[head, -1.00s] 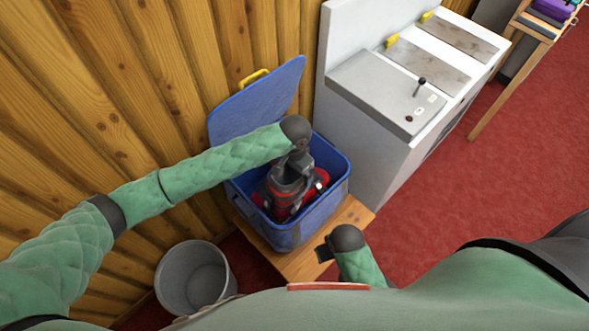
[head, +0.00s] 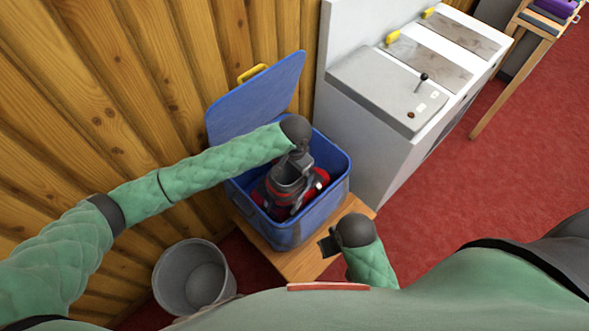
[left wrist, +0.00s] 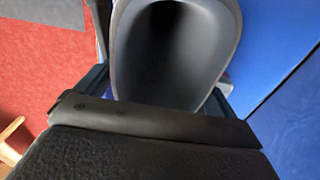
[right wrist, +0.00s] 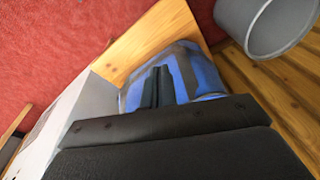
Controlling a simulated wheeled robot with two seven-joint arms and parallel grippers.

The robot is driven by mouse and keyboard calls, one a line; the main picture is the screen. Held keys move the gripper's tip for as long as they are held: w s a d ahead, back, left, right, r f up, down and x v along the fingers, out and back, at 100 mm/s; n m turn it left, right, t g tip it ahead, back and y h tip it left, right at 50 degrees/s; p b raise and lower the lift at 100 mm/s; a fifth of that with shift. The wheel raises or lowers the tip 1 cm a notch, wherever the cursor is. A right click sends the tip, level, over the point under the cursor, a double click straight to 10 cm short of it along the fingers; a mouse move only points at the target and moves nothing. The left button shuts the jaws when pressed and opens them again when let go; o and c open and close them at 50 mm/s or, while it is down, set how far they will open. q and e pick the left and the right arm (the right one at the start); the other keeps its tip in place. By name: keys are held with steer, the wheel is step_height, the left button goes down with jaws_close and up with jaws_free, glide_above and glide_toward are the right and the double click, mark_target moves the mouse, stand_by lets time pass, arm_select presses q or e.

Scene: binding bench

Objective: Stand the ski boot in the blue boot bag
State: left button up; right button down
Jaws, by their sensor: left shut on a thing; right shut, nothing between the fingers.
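The grey and red ski boot (head: 286,188) is inside the open blue boot bag (head: 312,222), roughly upright with its cuff opening up. Whether its sole touches the bag floor is hidden. My left gripper (head: 301,156) is shut on the boot at the far side of its cuff. In the left wrist view the grey cuff (left wrist: 130,40) fills the space just ahead of the gripper. My right gripper (head: 328,245) is shut and empty, just outside the bag's near right corner. Its closed fingers (right wrist: 161,86) show in front of the bag wall (right wrist: 207,75) in the right wrist view.
The bag stands on a wooden bench (head: 352,215), its lid (head: 262,98) raised against the plank wall. A grey bucket (head: 168,285) stands at the left on the floor. A white machine cabinet (head: 365,140) is close on the right. Red carpet (head: 440,210) is clear beyond.

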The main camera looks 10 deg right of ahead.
mark_target(295, 179)
arm_select(q)
step_height(295, 179, down, 3)
steer(key=shift+r+b, duration=0.15)
steer(key=shift+b, duration=0.3)
steer(key=shift+f, duration=1.35)
step_height(295, 179, down, 2)
steer(key=shift+b, duration=0.35)
step_height(295, 179, down, 2)
steer(key=shift+f+b, duration=0.3)
steer(key=shift+f, duration=0.6)
arm_select(e)
steer(key=shift+s+a+r+t, duration=0.15)
steer(key=shift+a+r, duration=0.2)
steer(key=shift+r, duration=0.15)
steer(key=shift+s+a+r+t, duration=0.15)
steer(key=shift+a+r, duration=0.15)
steer(key=shift+r, duration=0.15)
